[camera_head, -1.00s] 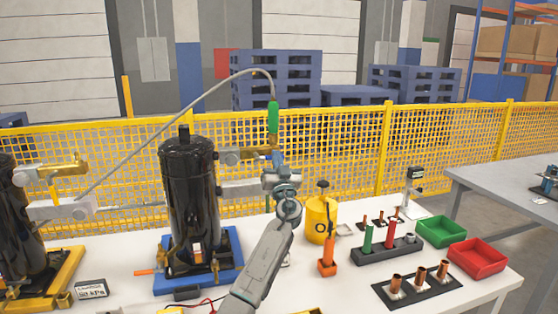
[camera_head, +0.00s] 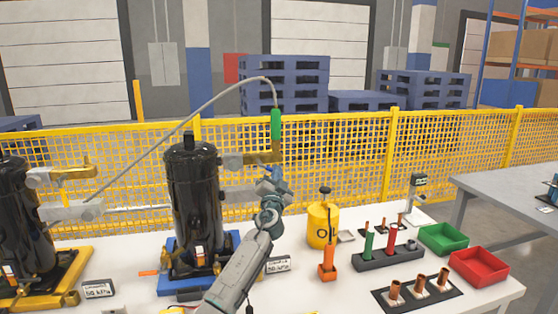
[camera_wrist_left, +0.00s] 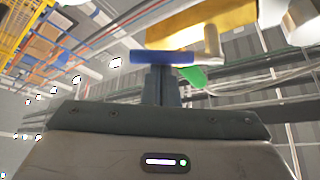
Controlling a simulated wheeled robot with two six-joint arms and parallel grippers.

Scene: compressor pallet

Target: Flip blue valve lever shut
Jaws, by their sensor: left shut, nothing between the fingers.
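The blue valve lever (camera_wrist_left: 162,57) lies crosswise in the left wrist view, under a brass valve body (camera_wrist_left: 205,28). In the head view the brass valve (camera_head: 258,159) sits at the upper right of the black compressor (camera_head: 192,200), and the lever is a small blue patch, partly hidden by my gripper. My left gripper (camera_head: 271,180) is just below the valve. In the left wrist view its fingers (camera_wrist_left: 161,76) are together and empty, with their tips at the middle of the lever. I cannot tell whether they touch it. My right gripper is not in view.
A grey hose with a green handle (camera_head: 275,124) rises above the valve. A second compressor (camera_head: 18,215) stands at far left. A yellow bottle (camera_head: 322,226), an orange-handled tool (camera_head: 327,262), a tool rack (camera_head: 388,257), a green bin (camera_head: 443,238) and a red bin (camera_head: 478,266) stand right.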

